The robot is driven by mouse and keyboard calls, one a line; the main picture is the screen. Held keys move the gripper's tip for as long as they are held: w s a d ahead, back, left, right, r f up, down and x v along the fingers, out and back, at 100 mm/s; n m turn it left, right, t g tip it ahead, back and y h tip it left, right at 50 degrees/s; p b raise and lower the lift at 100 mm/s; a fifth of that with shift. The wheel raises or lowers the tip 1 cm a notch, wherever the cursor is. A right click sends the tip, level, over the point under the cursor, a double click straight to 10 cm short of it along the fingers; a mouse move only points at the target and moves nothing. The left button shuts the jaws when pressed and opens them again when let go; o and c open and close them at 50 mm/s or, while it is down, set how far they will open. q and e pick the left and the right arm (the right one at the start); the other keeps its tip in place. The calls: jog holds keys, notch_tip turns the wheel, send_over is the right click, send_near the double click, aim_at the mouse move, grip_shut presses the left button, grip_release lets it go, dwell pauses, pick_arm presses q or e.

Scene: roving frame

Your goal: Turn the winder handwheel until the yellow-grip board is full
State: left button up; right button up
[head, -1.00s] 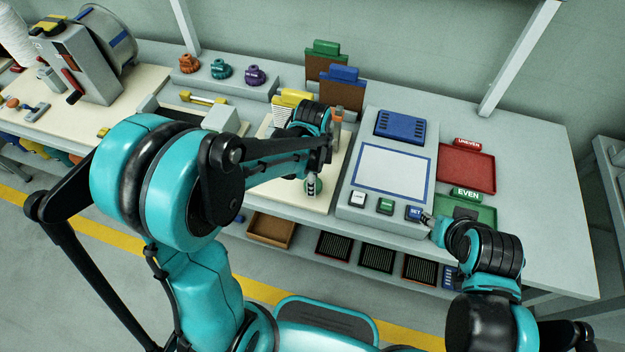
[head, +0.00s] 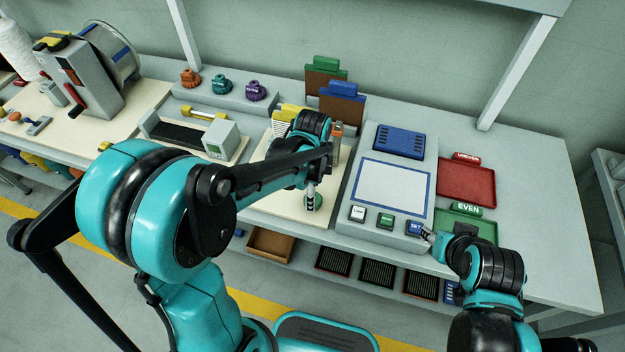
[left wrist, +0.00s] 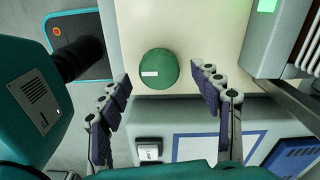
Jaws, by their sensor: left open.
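The green handwheel (head: 313,203), a round disc with a white mark, lies on the cream plate at the bench front; it also shows in the left wrist view (left wrist: 158,68). My left gripper (head: 311,193) points down over it. In the left wrist view its fingers (left wrist: 165,95) are spread apart, with the handwheel beyond the gap and nothing held. The yellow-grip board (head: 292,112) stands behind the wheel, partly hidden by my left arm; its fill cannot be judged. My right gripper (head: 428,235) is beside the blue SET button; its jaw state is unclear.
Right of the wheel is a grey console (head: 350,228) with a pale screen and three buttons. Red (head: 466,188) and green (head: 480,231) trays lie further right. Boards with green (head: 326,64) and blue (head: 343,90) grips stand behind. A grey box (head: 222,140) is left.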

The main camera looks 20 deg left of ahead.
pick_arm(q)
notch_tip(320, 180, up, 10)
jog(key=shift+r, duration=0.2)
dwell(0.5)
jog(key=s+a+n+t, duration=0.2)
jog(key=s+n, duration=0.3)
jog(key=n, duration=0.3)
jog(key=s+a+f+n+t+b, duration=0.1)
jog(key=s+a+n+t, duration=0.1)
jog(key=s+n+t, duration=0.3)
jog(key=n, duration=0.3)
jog(key=shift+a, duration=0.3)
